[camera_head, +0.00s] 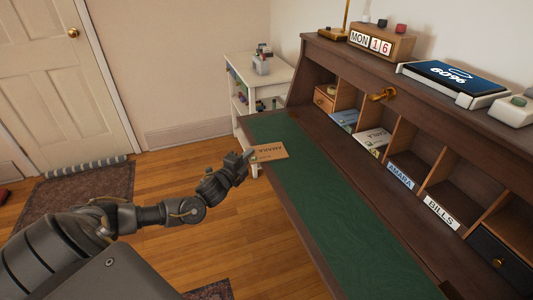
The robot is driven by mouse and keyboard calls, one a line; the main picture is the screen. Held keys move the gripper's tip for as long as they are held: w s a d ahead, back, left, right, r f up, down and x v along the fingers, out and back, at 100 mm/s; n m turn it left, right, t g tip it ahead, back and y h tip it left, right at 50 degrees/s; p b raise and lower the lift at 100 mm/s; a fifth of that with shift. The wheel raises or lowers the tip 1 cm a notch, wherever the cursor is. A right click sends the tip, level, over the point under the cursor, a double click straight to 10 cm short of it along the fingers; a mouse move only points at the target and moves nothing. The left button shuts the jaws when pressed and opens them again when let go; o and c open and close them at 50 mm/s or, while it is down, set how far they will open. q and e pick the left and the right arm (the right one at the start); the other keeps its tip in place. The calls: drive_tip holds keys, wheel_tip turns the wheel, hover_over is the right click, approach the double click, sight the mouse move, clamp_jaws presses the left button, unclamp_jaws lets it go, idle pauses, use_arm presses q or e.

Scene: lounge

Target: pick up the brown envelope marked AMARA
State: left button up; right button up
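The brown envelope (270,152) lies near the left edge of the desk's green writing surface, its dark lettering, which looks like AMARA, upside down to me. Its left end reaches the desk's edge and seems to stick out a little past it. My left gripper (248,156) is at that left end, with its fingertips at or touching the envelope. The fingers are small and dark, so I cannot tell whether they have closed on it. My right gripper is not in view.
The brown desk (318,125) has pigeonholes with an AMARA label (400,175), a BILLS label (441,212) and papers (373,138). A tablet (455,78) and block calendar (381,42) stand on top. A white shelf unit (265,88) stands behind. The green surface (340,225) is otherwise clear.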

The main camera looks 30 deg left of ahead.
use_arm(q)
clamp_jaws()
